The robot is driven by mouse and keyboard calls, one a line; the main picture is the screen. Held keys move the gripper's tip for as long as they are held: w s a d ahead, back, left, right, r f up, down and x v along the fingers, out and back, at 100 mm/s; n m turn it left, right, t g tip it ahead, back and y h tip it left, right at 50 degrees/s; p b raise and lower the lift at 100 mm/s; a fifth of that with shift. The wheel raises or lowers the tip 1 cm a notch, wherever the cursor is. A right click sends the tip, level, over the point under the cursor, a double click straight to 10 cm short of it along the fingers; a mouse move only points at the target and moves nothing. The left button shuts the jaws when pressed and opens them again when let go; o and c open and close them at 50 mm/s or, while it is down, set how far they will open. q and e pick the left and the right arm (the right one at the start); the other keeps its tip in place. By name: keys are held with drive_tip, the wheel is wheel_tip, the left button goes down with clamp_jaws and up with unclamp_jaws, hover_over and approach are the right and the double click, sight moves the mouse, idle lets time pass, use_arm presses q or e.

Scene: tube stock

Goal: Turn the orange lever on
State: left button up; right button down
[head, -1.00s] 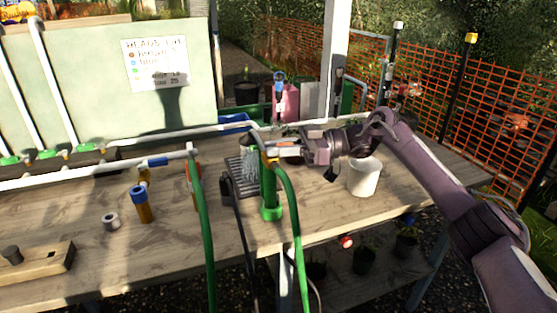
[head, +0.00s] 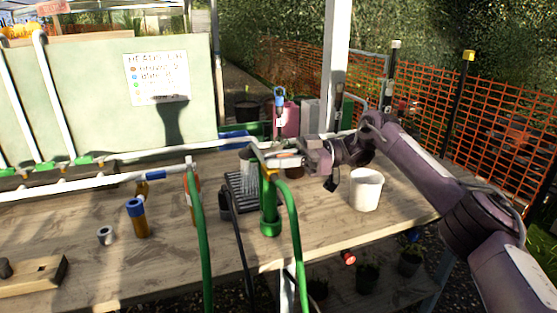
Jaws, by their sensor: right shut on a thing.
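The orange lever (head: 269,164) shows as a small orange patch at the top of a green upright fitting (head: 269,205) at the middle of the bench. A green hose curves down beside the fitting. My right gripper (head: 280,160) reaches in from the right, with its jaws shut at the lever. The jaws hide much of the lever, so its exact angle is hard to tell. My left gripper is not in view.
A white cup (head: 366,190) stands just under my right arm. A blue-capped amber tube (head: 138,218) and a small grey ring (head: 105,235) stand to the left on the wooden bench (head: 180,265). White pipes run behind; hoses hang over the front edge.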

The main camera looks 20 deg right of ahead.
drive_tip(key=c, duration=1.4)
unclamp_jaws()
drive_tip(key=shift+o, duration=0.2)
